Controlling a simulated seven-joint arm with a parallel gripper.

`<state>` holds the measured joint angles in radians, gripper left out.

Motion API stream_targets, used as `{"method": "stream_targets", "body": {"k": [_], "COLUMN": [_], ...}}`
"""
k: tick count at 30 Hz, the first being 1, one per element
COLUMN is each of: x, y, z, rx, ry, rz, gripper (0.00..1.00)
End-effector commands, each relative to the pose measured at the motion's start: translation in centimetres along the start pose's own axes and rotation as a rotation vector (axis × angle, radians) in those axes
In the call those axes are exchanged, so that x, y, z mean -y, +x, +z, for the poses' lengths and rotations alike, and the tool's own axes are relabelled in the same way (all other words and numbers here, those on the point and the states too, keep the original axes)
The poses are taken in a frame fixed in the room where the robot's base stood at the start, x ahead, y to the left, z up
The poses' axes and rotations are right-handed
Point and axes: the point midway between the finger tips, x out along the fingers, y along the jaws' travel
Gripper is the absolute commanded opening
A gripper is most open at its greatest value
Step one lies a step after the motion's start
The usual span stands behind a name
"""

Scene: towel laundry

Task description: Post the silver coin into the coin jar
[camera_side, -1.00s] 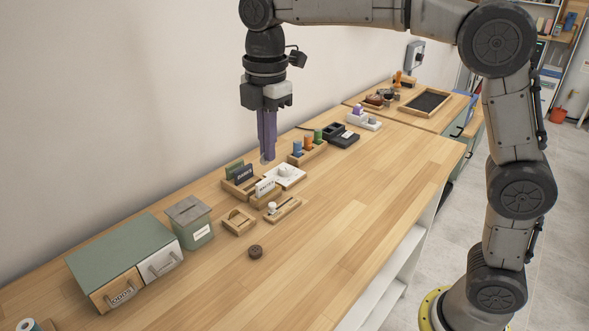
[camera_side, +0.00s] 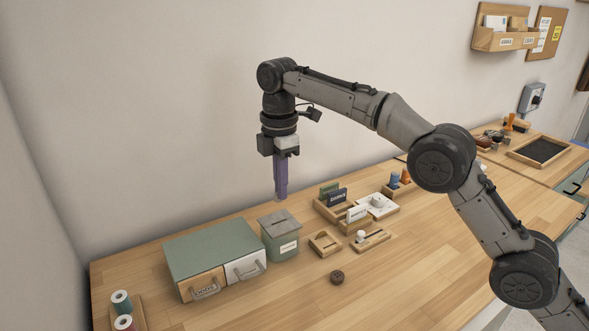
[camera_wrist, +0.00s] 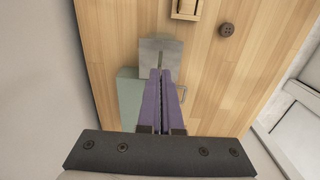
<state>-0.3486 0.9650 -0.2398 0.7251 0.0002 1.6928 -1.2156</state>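My gripper (camera_side: 281,196) has long purple fingers pointing straight down, closed together with only a thin gap. A small pale-grey edge at the fingertips looks like the silver coin (camera_side: 280,198), mostly hidden between them. The coin jar (camera_side: 281,246) is a green-grey box with a white label and a grey lid (camera_side: 279,223) with a dark slot. My fingertips are above the lid, apart from it. In the wrist view, the grey lid (camera_wrist: 149,50) shows behind my fingers (camera_wrist: 162,72), which cover part of it.
A green drawer cabinet (camera_side: 208,243) stands left of the jar. Right of it are a wooden holder with a brown disc (camera_side: 325,243), a small wooden tray (camera_side: 371,240) and card racks (camera_side: 333,207). A dark round button (camera_side: 337,277) lies in front.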

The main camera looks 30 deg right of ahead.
Motion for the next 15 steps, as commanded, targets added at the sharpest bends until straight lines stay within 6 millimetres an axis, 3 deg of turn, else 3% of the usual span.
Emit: {"method": "stream_targets", "body": {"k": [15], "x": [0.1], "y": [3.2], "z": [-0.2], "rx": [0.000], "ry": [-0.005], "rz": [-0.007], "gripper": [0.00]}}
